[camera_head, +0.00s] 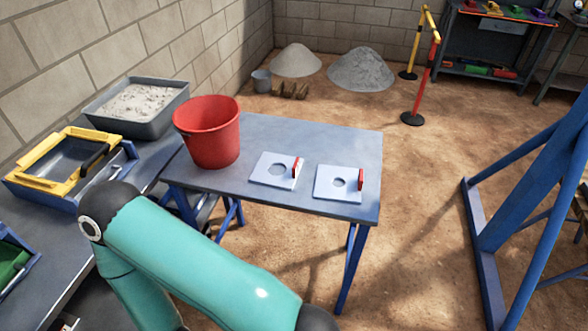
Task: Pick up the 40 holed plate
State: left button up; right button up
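Two white holed plates lie flat on the small grey table (330,132). The left plate (263,178) has a larger round hole and a red upright piece (297,167) at its right edge. The right plate (325,190) has a smaller round hole and a red upright piece (361,179) at its right edge. No number is readable on either plate, so I cannot tell which is the 40 one. A teal arm of mine crosses the lower left, short of the plates. Neither gripper shows.
A red bucket (212,140) stands on the table left of the plates. A grey tray of pale material (140,103) and a yellow-framed box (68,160) sit on the left bench. A blue frame (490,240) stands at right. The table's right back part is clear.

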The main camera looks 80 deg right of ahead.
aim_at(353, 178)
jog(key=z, duration=0.05)
jog(key=k, duration=2.85)
jog(key=z, duration=1.3)
jog(key=i, duration=1.7)
